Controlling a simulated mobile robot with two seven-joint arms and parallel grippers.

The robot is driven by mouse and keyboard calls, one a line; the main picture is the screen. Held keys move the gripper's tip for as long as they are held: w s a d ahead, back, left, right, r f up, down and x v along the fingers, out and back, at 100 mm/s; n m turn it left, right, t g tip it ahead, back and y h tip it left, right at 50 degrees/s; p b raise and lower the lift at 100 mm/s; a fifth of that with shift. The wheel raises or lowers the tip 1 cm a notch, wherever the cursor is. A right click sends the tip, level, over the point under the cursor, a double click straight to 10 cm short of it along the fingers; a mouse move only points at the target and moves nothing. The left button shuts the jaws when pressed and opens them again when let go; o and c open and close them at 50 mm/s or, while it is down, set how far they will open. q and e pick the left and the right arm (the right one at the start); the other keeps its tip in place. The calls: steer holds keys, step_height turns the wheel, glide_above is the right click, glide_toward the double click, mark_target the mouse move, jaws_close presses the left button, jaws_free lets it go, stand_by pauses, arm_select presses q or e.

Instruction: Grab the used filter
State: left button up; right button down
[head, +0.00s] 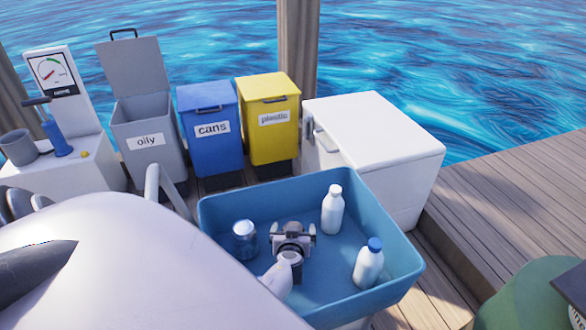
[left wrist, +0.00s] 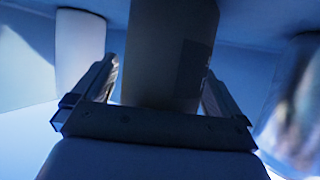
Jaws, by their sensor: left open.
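A grey, roughly cylindrical object, which I take to be the used filter (left wrist: 165,50), stands in the blue tub (head: 385,212). In the head view it is mostly hidden by my left gripper (head: 293,232). My left gripper is open, low in the tub. In the left wrist view its two fingers (left wrist: 160,78) stand on either side of the grey cylinder, with narrow gaps showing. I cannot tell whether either finger touches it. My right gripper is not in view.
Two white bottles, one plain (head: 332,212) and one blue-capped (head: 368,265), stand right of the gripper. A shiny jar (head: 245,242) stands left. Behind are an open grey "oily" bin (head: 146,142), blue "cans" bin (head: 210,128), yellow "plastic" bin (head: 270,117) and white chest (head: 385,150).

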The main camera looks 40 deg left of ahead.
arm_select(q)
steer(key=c, duration=1.2)
steer(key=shift+r, duration=0.15)
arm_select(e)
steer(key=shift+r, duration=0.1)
